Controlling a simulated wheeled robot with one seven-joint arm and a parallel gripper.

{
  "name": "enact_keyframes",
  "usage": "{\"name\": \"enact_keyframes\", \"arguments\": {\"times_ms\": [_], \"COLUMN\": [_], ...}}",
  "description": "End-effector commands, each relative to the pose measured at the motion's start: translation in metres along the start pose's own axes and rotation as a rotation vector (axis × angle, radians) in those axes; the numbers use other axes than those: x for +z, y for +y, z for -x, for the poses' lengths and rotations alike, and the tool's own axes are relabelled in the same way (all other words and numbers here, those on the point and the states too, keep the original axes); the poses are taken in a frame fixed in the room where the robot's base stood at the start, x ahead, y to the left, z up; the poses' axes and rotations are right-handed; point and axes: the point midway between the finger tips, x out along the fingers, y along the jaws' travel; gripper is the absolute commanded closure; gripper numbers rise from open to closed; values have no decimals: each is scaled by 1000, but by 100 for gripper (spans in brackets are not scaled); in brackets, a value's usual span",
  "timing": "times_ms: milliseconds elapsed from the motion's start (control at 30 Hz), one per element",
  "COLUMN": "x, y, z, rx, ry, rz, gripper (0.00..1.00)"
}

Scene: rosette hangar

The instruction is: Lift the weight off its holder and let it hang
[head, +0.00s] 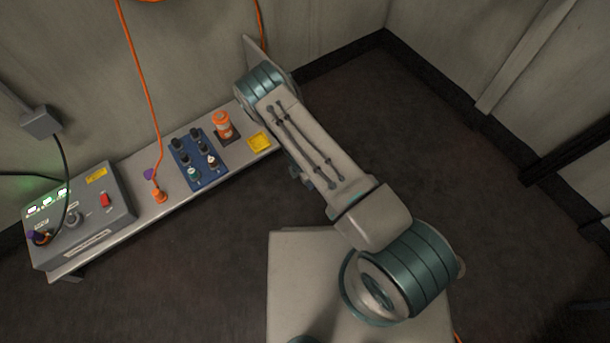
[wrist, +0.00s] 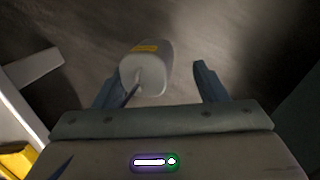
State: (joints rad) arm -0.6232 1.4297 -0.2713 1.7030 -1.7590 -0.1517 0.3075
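A pale grey block with a yellow label (wrist: 146,68) shows in the wrist view, ahead of the gripper. It looks like the weight, but I cannot be sure. A thin dark cord or rod runs from its near end towards the left finger. My gripper (wrist: 158,84) has its two dark blue fingers wide apart. The block lies nearer the left finger, with a clear gap to the right finger. I cannot tell whether it is between the fingers or beyond them. In the head view the gripper is hidden behind my arm. No holder is clearly identifiable.
A long bench (head: 135,220) by the wall carries a grey control box (head: 80,215), an orange plug (head: 159,195), a blue panel with knobs (head: 200,177), an orange cylinder (head: 222,124) and a yellow square (head: 259,142). Orange cables hang nearby. Floor on the right is clear.

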Motion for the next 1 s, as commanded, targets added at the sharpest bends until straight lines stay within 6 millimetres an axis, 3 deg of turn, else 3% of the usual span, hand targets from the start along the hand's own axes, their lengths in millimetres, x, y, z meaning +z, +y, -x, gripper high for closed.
{"name": "enact_keyframes", "arguments": {"times_ms": [233, 500, 700, 1000], "x": [0, 0, 0, 0], "y": [-1, 0, 0, 0], "z": [20, 84, 121, 139], "rx": [-2, 1, 1, 0], "ry": [1, -1, -1, 0], "rz": [1, 2, 2, 0], "gripper": [36, 36, 36, 36]}}
